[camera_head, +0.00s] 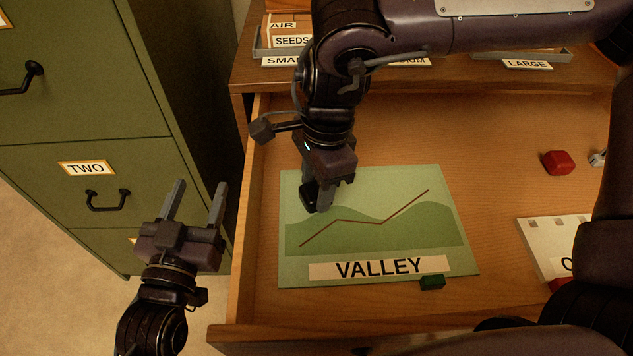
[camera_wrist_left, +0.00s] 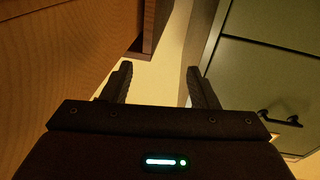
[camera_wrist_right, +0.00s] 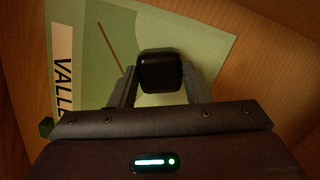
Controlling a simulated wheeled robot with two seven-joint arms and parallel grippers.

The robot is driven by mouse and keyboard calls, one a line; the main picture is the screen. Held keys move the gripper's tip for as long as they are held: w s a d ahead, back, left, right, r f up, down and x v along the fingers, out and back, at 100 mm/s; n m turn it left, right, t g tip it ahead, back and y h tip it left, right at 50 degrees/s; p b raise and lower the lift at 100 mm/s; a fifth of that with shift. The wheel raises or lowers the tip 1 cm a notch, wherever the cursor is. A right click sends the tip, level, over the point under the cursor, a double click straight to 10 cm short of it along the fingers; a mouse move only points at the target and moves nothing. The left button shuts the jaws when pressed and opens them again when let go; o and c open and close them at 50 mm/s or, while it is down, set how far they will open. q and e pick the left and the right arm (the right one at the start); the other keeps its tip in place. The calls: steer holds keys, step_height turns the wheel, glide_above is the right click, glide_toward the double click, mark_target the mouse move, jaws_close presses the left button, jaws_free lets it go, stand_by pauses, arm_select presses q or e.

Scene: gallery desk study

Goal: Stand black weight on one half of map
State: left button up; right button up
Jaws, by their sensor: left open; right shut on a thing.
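The green map (camera_head: 375,240), labelled VALLEY, lies flat in the open drawer; part of it also shows in the right wrist view (camera_wrist_right: 85,60). My right gripper (camera_head: 318,205) is over the map's upper left part and is shut on the black weight (camera_head: 309,197). The black weight shows between the fingers in the right wrist view (camera_wrist_right: 159,72). I cannot tell whether its underside touches the map. My left gripper (camera_head: 197,190) is open and empty, left of the drawer; its spread fingers show in the left wrist view (camera_wrist_left: 158,85).
A dark green block (camera_head: 432,282) sits at the map's lower edge. A red block (camera_head: 558,162) and a white card (camera_head: 545,240) lie to the right. A green cabinet (camera_head: 85,165) stands at left. Labelled trays (camera_head: 540,56) stand behind the drawer.

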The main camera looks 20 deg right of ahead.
arm_select(q)
steer(key=shift+r, duration=0.2)
arm_select(e)
steer(key=o, duration=1.3)
arm_select(q)
steer(key=shift+r, duration=0.1)
arm_select(e)
steer(key=r, duration=0.2)
steer(key=r+p, duration=0.1)
steer(key=r, duration=0.2)
steer(key=shift+d+r+p, duration=0.3)
steer(key=shift+r+p, duration=0.1)
arm_select(q)
steer(key=s+a+f+g+y, duration=0.1)
steer(key=s+f+g, duration=0.3)
steer(key=f, duration=0.3)
steer(key=s+a+f+g+y+p, duration=0.1)
steer(key=s+f+g+y, duration=0.1)
steer(key=s+f+g, duration=0.2)
steer(key=s+a+f+g+y+p, duration=0.1)
steer(key=s+f+g, duration=0.3)
steer(key=f, duration=0.6)
steer(key=shift+f+y, duration=0.15)
steer(key=shift+y, duration=0.25)
arm_select(e)
step_height(320, 180, up, 6)
steer(key=shift+d, duration=0.4)
arm_select(q)
steer(key=shift+s+a, duration=0.1)
steer(key=shift+s, duration=0.1)
